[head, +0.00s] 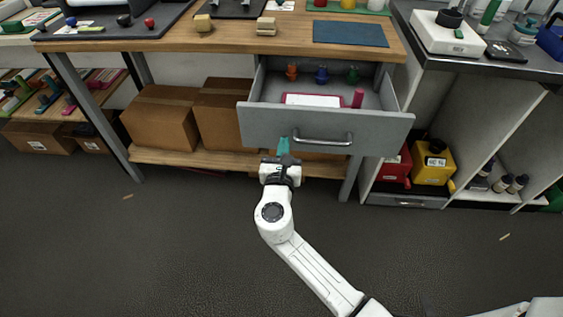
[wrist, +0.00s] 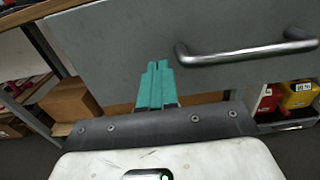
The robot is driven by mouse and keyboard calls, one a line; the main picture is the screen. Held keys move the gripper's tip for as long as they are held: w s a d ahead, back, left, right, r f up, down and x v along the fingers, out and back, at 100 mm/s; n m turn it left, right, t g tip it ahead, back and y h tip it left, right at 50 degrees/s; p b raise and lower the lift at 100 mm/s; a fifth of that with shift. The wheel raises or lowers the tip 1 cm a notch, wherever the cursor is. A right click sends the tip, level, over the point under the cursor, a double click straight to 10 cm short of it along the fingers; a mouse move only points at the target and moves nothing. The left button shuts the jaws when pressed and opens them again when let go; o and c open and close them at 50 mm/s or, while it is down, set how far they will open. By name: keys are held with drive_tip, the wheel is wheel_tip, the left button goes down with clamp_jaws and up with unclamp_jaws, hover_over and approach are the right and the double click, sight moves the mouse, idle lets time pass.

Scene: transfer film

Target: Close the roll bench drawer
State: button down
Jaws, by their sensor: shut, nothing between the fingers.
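The grey drawer (head: 268,128) of the wooden-topped bench is pulled open toward me in the head view. A silver bar handle (head: 322,141) is on its front. My gripper (head: 284,146) has teal fingers, shut and empty, at the lower edge of the drawer front, left of the handle. In the wrist view the fingers (wrist: 156,80) point at the drawer front (wrist: 130,45), with the handle (wrist: 250,52) to their right. I cannot tell whether they touch it.
The bench top (head: 270,38) holds a blue mat (head: 350,33) and wooden blocks. Cardboard boxes (head: 160,117) sit on the lower shelf. A shelf unit with a yellow container (head: 433,165) stands at right.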

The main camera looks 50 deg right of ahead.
sight(286, 131)
drive_tip(key=shift+x, duration=1.3)
drive_tip(key=shift+w+d, duration=0.25)
drive_tip(key=shift+d, duration=0.05)
drive_tip(key=b+x, duration=1)
drive_tip(key=x, duration=1.5)
drive_tip(key=shift+f, duration=0.1)
drive_tip(key=shift+w+d, duration=0.15)
drive_tip(key=shift+d, duration=0.1)
drive_tip(key=shift+w+r+b, duration=0.2)
drive_tip(key=shift+r+b, duration=0.05)
drive_tip(key=shift+b, duration=0.05)
drive_tip(key=shift+r, duration=0.15)
